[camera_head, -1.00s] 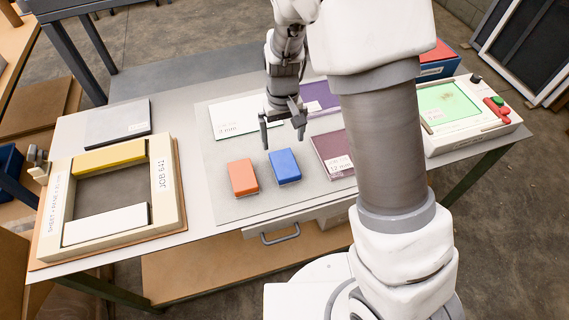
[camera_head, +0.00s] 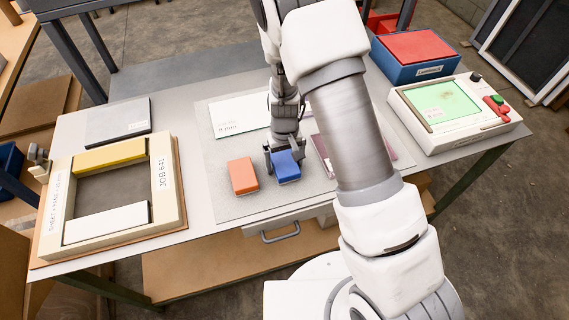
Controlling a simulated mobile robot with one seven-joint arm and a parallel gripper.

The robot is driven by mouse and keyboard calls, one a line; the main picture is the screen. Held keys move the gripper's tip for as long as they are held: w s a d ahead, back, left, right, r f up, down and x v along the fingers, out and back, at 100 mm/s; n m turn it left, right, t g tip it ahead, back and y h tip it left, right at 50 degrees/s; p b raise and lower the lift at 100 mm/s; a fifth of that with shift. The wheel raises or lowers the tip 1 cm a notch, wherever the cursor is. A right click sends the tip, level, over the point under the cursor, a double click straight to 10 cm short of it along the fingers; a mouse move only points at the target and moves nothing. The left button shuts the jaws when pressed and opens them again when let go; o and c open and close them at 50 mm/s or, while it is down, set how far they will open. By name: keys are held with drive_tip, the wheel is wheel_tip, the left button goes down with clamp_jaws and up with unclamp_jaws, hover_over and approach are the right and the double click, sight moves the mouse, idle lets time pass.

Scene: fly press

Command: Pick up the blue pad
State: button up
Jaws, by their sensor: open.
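The blue pad (camera_head: 286,168) lies on the grey mat on the table, just right of the orange pad (camera_head: 242,176). My gripper (camera_head: 285,155) is low over the blue pad and points down. Its jaws are open, with one finger at the pad's left edge and the other towards its right side. The fingers cover the pad's far part. I cannot tell whether they touch it.
A wooden frame (camera_head: 169,212) marked JOB 641 holds yellow and white blocks at left. A dark flat block (camera_head: 118,122) and a white-labelled sheet (camera_head: 238,113) lie behind. A machine with a green screen (camera_head: 440,101) and a blue box (camera_head: 408,72) stand at right.

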sight(284, 161)
drive_tip(key=shift+c, duration=0.2)
drive_tip(key=c, duration=1.2)
drive_tip(key=shift+r, duration=0.15)
drive_tip(key=shift+r, duration=0.6)
wheel_tip(284, 161, up, 3)
drive_tip(key=shift+f, duration=0.2)
drive_tip(key=w+d+r+b, duration=0.1)
drive_tip(key=w+d+r, duration=0.6)
drive_tip(key=d, duration=0.2)
drive_tip(key=shift+d, duration=0.2)
